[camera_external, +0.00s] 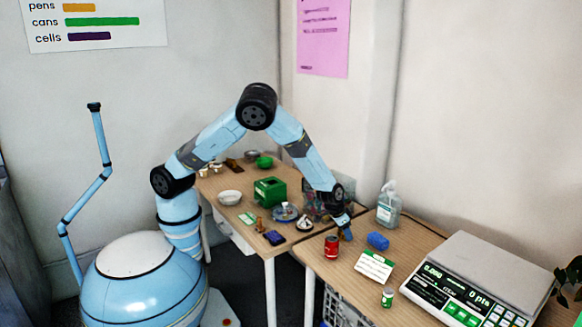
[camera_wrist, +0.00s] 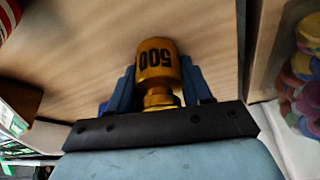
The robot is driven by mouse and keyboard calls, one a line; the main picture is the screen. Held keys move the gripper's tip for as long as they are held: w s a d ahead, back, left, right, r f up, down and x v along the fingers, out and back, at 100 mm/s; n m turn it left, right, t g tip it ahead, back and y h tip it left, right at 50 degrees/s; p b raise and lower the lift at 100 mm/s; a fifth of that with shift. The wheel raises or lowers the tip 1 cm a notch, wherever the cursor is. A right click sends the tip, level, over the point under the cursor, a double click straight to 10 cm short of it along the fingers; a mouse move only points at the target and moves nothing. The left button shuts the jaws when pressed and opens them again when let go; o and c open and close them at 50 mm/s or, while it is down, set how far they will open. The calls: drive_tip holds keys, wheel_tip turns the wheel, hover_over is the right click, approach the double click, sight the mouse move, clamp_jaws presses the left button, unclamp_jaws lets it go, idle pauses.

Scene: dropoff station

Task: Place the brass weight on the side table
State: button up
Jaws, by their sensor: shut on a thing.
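The brass weight (camera_wrist: 157,62), a gold cylinder marked 500 with a narrower neck, is between the blue fingers of my gripper (camera_wrist: 158,84) in the wrist view. My gripper is shut on it. In the external view my gripper (camera_external: 346,234) points down, low over the near right wooden table (camera_external: 322,270), close to its back-left corner. The weight is hidden or too small to make out there. Whether it touches the wood is unclear. A second wooden table (camera_external: 222,184) adjoins at the left; I cannot tell which one is the side table.
A red can (camera_external: 331,247) stands just left of my gripper, a blue object (camera_external: 378,241) right. A clear bottle (camera_external: 388,204), white-green card (camera_external: 374,266), small green-white can (camera_external: 387,298) and scale (camera_external: 475,282) share that table. A clear container of colourful items (camera_wrist: 302,70) is beside the gripper.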

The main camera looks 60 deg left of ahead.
clamp_jaws()
drive_tip(key=shift+r, duration=0.6)
drive_tip(key=s+a+r, duration=0.7)
drive_tip(key=s+r, duration=0.4)
drive_tip(key=s, duration=0.1)
drive_tip(key=shift+r, duration=0.4)
drive_tip(key=shift+a, duration=0.1)
